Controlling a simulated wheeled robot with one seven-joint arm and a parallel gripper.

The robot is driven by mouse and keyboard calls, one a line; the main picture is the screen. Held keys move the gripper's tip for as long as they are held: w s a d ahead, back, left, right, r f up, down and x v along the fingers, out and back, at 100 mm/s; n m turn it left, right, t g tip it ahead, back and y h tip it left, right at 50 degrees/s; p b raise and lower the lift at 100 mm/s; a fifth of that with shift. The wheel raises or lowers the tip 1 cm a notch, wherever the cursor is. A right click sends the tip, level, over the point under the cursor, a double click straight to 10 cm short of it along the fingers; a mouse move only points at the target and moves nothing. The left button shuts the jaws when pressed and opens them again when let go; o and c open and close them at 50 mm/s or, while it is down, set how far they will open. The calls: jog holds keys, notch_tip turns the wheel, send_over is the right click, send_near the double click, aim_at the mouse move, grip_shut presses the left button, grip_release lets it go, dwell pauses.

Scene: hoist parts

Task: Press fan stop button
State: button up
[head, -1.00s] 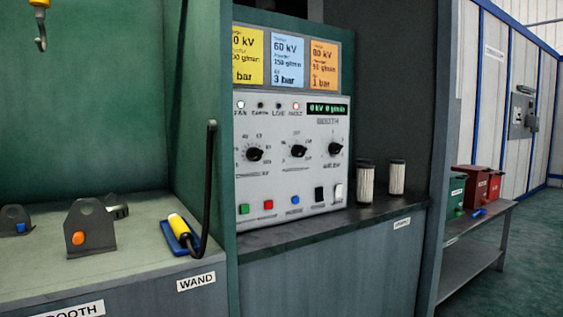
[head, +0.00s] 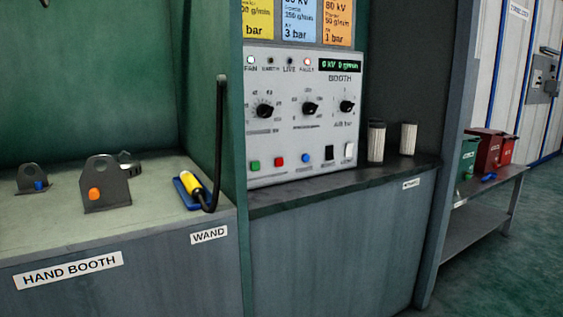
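The booth control panel (head: 325,125) stands upright on a dark counter, right of a green partition. Along its lower edge are a green button (head: 254,164), a red button (head: 279,161) and a blue button (head: 305,158). The labels under the buttons are too blurred to read, so I cannot tell for sure which one is the fan stop. The lamp marked FAN (head: 250,60) is at the panel's upper left. Above the buttons are three black knobs and a green display reading 0 kV. My gripper is not in view.
On the left bench are grey brackets (head: 105,190) and a yellow wand (head: 194,184) in a blue holder, with a black hose rising along the partition edge. Two white cylinders (head: 376,142) stand right of the panel. Red and green bins sit on a low table (head: 480,205) at right.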

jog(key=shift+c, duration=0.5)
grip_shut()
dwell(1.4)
